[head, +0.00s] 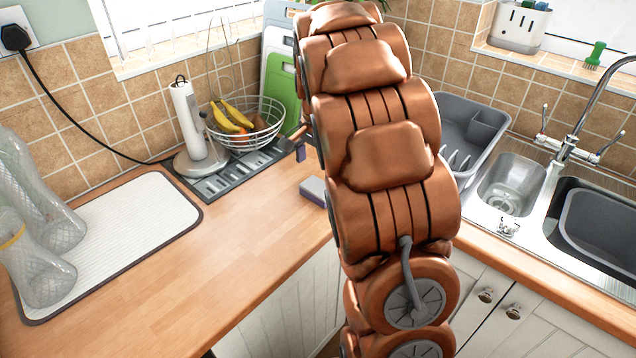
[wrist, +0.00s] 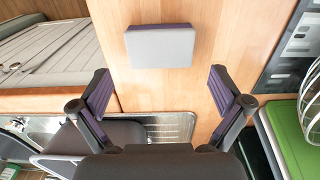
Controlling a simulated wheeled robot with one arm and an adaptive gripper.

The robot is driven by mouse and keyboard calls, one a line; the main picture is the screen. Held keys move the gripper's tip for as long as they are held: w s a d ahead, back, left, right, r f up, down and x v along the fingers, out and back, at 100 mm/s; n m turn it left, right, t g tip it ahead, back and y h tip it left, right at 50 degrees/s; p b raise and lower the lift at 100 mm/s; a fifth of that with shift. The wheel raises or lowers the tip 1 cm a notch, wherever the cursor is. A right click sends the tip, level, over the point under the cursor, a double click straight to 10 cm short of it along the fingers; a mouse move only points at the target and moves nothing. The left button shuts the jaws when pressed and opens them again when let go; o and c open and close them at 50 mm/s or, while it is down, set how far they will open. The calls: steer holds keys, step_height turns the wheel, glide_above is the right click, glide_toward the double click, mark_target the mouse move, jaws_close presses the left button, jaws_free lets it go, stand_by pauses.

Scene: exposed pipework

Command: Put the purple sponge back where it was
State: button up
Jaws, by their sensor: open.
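The sponge (head: 313,190) lies flat on the wooden worktop near its front edge at the corner, with a grey top and purple sides. In the wrist view the sponge (wrist: 160,46) sits beyond the fingertips, roughly centred between them and apart from them. My gripper (wrist: 163,88) is open and empty, with purple pads on its fingers. In the head view my gripper (head: 303,148) shows only in part, just behind the sponge, because my arm hides most of it.
The fruit basket (head: 247,124) and paper towel holder (head: 200,130) stand at the back, with a green board (head: 282,88) beside them. A grey dish rack (head: 468,125) and the sink (head: 512,185) are right of my arm. Bare worktop (head: 215,245) lies left of the sponge.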

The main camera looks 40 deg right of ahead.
mark_target(317, 187)
step_height(317, 187, up, 4)
steer(key=r, duration=0.1)
steer(key=s+a+n, duration=0.7)
steer(key=s+a, duration=0.7)
steer(key=s+a+f+n+g, duration=0.1)
steer(key=s+a+f+n, duration=0.2)
steer(key=s, duration=0.5)
steer(key=s+a+f+n, duration=0.3)
steer(key=s+n, duration=0.2)
steer(key=s, duration=0.3)
steer(key=shift+s+a+f+g+b, duration=0.2)
steer(key=shift+a+f+g+b, duration=0.1)
steer(key=shift+g+b, duration=0.1)
steer(key=shift+r+p, duration=0.5)
steer(key=shift+p, duration=0.05)
